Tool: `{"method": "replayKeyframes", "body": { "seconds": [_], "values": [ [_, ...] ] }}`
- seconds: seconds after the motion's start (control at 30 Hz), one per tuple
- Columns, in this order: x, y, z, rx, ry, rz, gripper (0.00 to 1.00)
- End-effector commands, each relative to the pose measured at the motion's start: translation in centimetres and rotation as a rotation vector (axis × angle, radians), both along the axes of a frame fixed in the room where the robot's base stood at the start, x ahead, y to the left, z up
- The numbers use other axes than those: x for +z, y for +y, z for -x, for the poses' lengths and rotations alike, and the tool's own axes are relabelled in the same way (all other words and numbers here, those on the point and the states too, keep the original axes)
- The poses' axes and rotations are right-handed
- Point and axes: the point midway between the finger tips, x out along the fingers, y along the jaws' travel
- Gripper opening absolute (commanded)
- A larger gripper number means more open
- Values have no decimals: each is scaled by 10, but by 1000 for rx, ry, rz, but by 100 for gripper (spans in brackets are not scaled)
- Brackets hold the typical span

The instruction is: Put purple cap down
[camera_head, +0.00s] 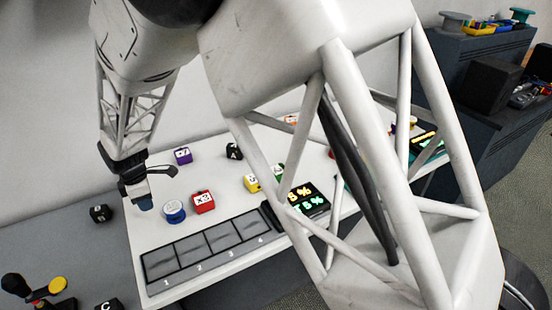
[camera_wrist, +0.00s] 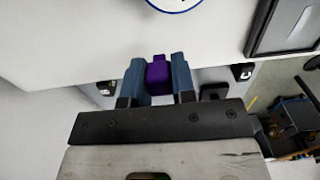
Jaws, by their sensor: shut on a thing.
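In the wrist view, the purple cap (camera_wrist: 158,74) sits between the two blue fingers of my gripper (camera_wrist: 158,80), which are shut on it. The white table's edge lies near the fingertips; I cannot tell whether the cap touches the table. In the head view, my gripper (camera_head: 145,203) points down at the table's left edge, left of a round blue piece (camera_head: 174,212). The held cap cannot be made out there. Another purple block (camera_head: 182,155) with a white marked face stands farther back on the table.
A red block (camera_head: 203,202) and a yellow block (camera_head: 252,183) stand on the white table. A tray with numbered slots (camera_head: 205,247) lies at the front, with a lit display (camera_head: 308,199) to its right. A black block (camera_head: 101,214) is left of my gripper, on the grey surface.

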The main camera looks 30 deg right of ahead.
Motion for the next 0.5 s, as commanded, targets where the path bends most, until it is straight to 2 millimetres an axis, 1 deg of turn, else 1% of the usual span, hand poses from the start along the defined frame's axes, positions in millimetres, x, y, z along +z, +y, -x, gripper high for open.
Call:
{"method": "replayKeyframes", "body": {
  "seconds": [0.03,0.17,0.5],
  "values": [
    [0,-4,-1,0,0,0,2],
    [0,-9,-3,3,0,0,2],
    [-1,-9,-3,4,0,0,2]
  ]
}}
